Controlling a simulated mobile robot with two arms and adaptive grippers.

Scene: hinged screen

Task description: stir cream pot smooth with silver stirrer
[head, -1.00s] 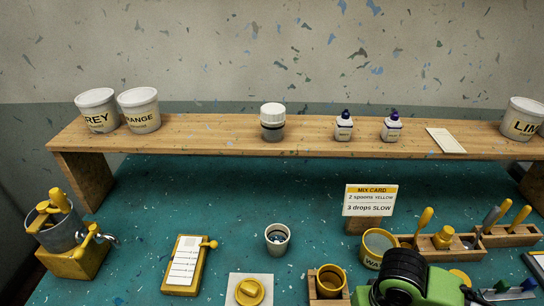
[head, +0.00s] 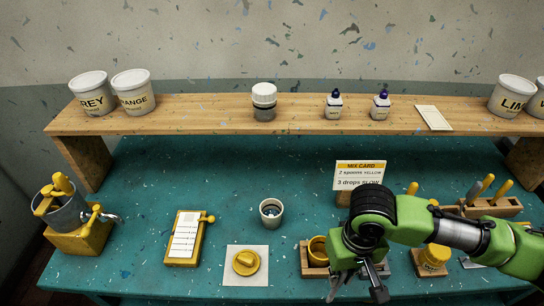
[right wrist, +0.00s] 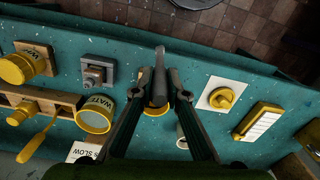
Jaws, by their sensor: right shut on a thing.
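The cream pot (head: 271,212) is a small pale cup standing open and upright on the teal bench, left of my right gripper. Its inside shows dark and light patches. My right gripper (head: 357,288) is low over the bench, right of the pot. In the right wrist view its fingers are shut on a grey, rod-like tool (right wrist: 159,78), which looks like the silver stirrer. The fingers hide part of it. The tool is apart from the pot, which shows partly behind a finger in that view (right wrist: 181,137). My left gripper is not in view.
A wooden holder with a yellow cup (head: 318,249) is beside my right gripper. A yellow lid (head: 246,262) lies on a white sheet. A mix card (head: 360,174) stands behind my right arm. A tool rack (head: 492,208) is at right.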

